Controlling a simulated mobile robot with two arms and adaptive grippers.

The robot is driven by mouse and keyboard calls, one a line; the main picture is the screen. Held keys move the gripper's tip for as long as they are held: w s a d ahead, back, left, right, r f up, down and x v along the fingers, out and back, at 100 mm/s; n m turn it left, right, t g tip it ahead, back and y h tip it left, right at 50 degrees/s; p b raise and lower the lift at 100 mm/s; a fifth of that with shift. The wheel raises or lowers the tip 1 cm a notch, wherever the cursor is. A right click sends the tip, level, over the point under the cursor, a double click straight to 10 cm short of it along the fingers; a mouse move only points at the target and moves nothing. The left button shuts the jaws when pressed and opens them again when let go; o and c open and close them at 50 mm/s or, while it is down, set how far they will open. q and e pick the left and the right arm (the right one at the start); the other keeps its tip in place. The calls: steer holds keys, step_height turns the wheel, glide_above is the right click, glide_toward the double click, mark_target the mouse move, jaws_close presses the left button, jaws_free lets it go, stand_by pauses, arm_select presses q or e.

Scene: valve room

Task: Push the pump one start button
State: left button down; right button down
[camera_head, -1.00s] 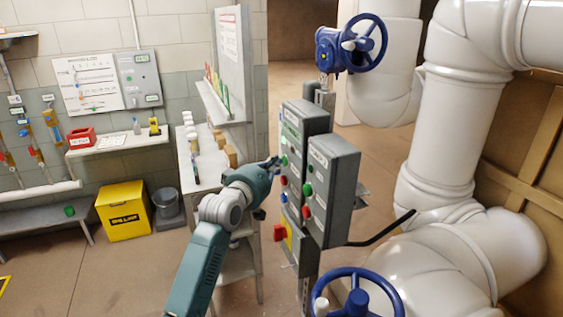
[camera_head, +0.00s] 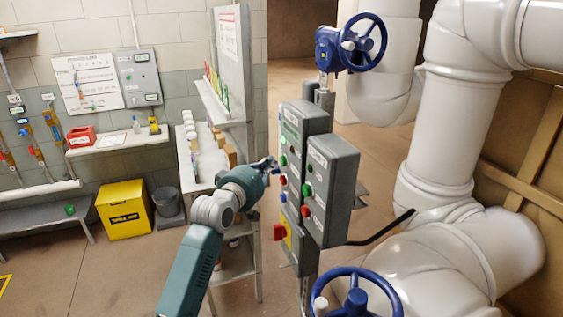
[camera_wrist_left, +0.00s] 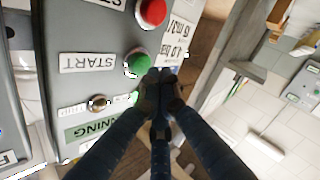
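A grey control box (camera_head: 304,122) stands on a post at the middle in the head view, with a second grey box (camera_head: 333,165) in front of it. A green button (camera_head: 283,160) shows on the first box's left face. In the wrist view a green button (camera_wrist_left: 137,64) sits beside a START label (camera_wrist_left: 87,62). The pump names are too small or cut off to read. My left gripper (camera_head: 272,163) is at the box's left face. Its dark fingertips (camera_wrist_left: 160,76) are together, empty, and look just beside the green button; contact cannot be told. My right gripper is not in view.
A red button (camera_wrist_left: 151,12) and a small dark knob (camera_wrist_left: 99,103) flank the green one. Blue handwheels (camera_head: 366,43) and thick white pipes (camera_head: 445,130) stand to the right. A shelf rack (camera_head: 232,90) stands behind my left arm.

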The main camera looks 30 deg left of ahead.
arm_select(q)
steer(key=s+a, duration=0.3)
steer(key=shift+s+a+p, duration=0.15)
steer(key=shift+s+p, duration=0.2)
steer(key=shift+s, duration=0.05)
steer(key=shift+f, duration=0.1)
stand_by(0.6)
